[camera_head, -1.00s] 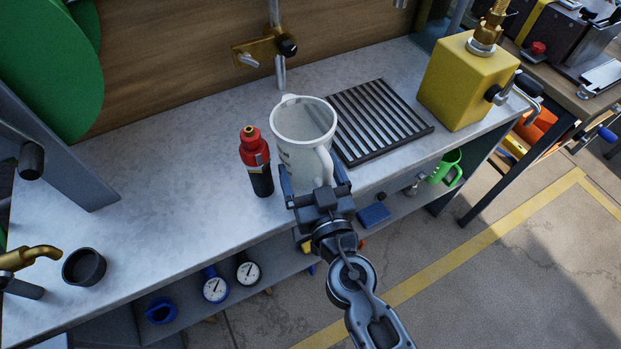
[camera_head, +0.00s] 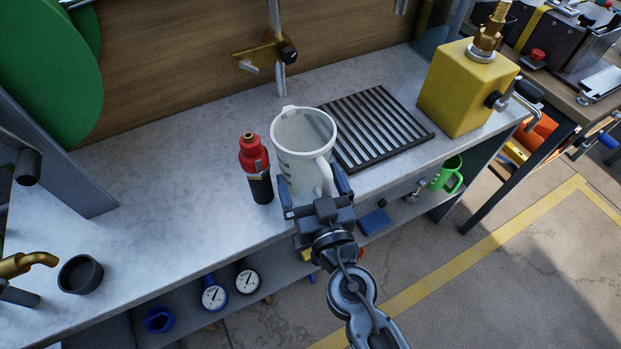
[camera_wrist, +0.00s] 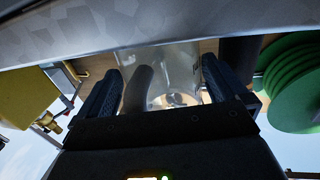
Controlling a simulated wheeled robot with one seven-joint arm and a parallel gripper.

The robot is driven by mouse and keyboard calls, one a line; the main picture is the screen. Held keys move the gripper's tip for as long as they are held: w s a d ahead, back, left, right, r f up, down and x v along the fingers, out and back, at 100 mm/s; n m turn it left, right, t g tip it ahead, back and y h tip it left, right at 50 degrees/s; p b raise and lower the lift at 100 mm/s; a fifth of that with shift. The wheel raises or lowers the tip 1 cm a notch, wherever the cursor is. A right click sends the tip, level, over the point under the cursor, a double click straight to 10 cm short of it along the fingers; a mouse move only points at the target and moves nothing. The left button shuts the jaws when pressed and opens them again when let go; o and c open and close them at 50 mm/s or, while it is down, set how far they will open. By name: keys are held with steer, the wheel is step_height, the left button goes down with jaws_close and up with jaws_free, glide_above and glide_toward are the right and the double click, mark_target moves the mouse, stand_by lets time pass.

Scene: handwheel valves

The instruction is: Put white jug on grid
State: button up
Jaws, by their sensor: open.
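The white jug (camera_head: 303,150) stands upright at the front edge of the bench, its handle turned toward my gripper. My gripper (camera_head: 316,187) is open, with its fingers on either side of the jug's lower part and handle. In the wrist view the jug (camera_wrist: 178,62) shows between the two open fingers of my gripper (camera_wrist: 165,85), its handle near the left finger. Whether the fingers touch the jug I cannot tell. The dark slatted grid (camera_head: 376,128) lies flat on the bench behind and right of the jug, with nothing on it.
A red and black bottle (camera_head: 256,168) stands close to the jug's left. A yellow block (camera_head: 466,88) with a brass fitting stands right of the grid. A tap on a brass plate (camera_head: 265,54) is on the back wall. A black cup (camera_head: 81,273) sits at left.

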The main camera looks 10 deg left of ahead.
steer(key=b+v, duration=0.3)
steer(key=v, duration=0.9)
steer(key=shift+b, duration=0.4)
steer(key=shift+w, duration=0.1)
